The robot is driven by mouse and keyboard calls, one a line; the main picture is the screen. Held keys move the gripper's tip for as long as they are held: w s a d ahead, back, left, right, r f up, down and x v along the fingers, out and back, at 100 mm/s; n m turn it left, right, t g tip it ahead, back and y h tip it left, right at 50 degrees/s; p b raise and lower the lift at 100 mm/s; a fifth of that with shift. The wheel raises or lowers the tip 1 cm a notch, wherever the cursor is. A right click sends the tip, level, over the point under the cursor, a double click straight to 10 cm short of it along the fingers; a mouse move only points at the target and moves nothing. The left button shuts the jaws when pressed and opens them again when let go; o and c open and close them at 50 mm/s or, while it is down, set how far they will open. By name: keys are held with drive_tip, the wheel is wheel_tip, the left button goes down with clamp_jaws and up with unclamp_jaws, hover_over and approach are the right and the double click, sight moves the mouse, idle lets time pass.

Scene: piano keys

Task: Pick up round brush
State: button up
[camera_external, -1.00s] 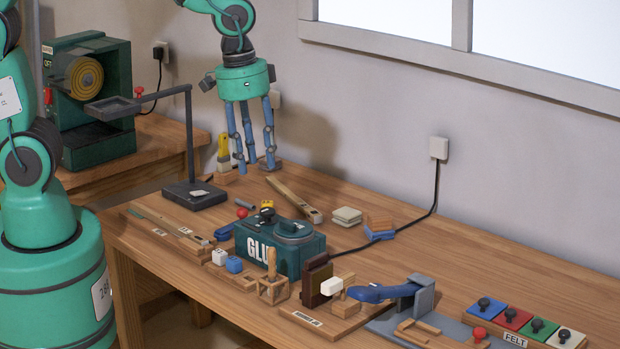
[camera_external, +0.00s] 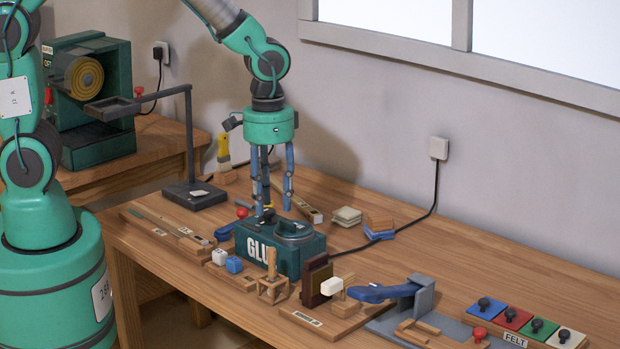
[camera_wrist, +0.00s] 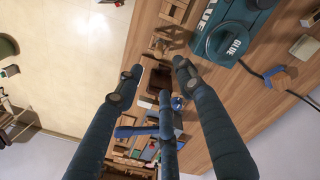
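My gripper (camera_external: 277,203) has three blue fingers pointing down, spread apart with nothing between them. In the external view its tips overlap the top of the green glue pot (camera_external: 312,243); I cannot tell whether they touch it. The fingers are also apart in the wrist view (camera_wrist: 155,88). Which thing is the round brush is not clear. An upright wooden-handled tool (camera_external: 271,263) stands in a small wooden stand in front of the pot. A yellow-handled brush (camera_external: 223,146) stands at the back left. The pot lid also shows in the wrist view (camera_wrist: 232,42).
A black lamp-like stand (camera_external: 190,150) rises at the left. A dark block on a wooden base (camera_external: 317,275), a blue clamp-like tool (camera_external: 380,293) and colored felt pads (camera_external: 510,318) lie to the right. A cable (camera_external: 436,200) runs to the wall. The right back of the table is clear.

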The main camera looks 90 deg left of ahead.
sight(272, 248)
wheel_tip(272, 248, down, 8)
drive_tip(key=shift+d+f+b, duration=0.1)
drive_tip(key=shift+d+b, duration=0.05)
drive_tip(key=shift+b, duration=0.6)
drive_tip(key=shift+d+f+b, duration=0.15)
drive_tip(key=shift+f+b, duration=0.6)
drive_tip(key=shift+f, duration=1.8)
clamp_jaws()
